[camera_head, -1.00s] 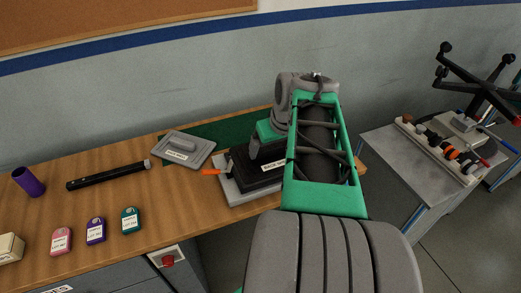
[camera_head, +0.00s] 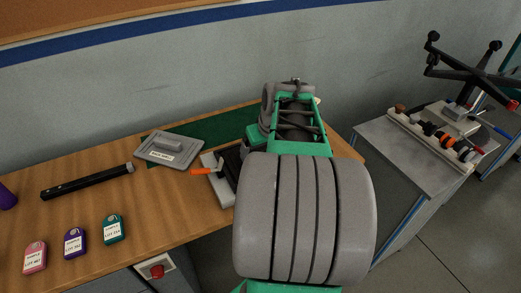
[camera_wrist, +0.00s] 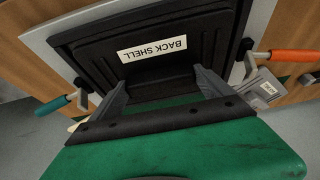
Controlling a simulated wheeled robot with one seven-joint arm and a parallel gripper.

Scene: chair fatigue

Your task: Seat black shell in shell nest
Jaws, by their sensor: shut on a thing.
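The black shell (camera_wrist: 160,25), labelled "BACK SHELL", fills the top of the wrist view. My gripper (camera_wrist: 160,88) is shut on it; the fingers stand at either side of its near part, and the exact contact is hard to see. The shell lies over the pale grey shell nest (camera_wrist: 57,42); whether it is fully down cannot be told. In the head view the nest (camera_head: 219,191) shows at the bench's right part, with a strip of the shell (camera_head: 232,163); my arm hides the rest. The nest has an orange-handled clamp (camera_wrist: 295,56) and a teal-handled clamp (camera_wrist: 52,105).
A black tube (camera_head: 87,182) and several coloured sample tags (camera_head: 75,242) lie farther left. A side table (camera_head: 400,165) with tools and a chair base (camera_head: 465,70) stands right.

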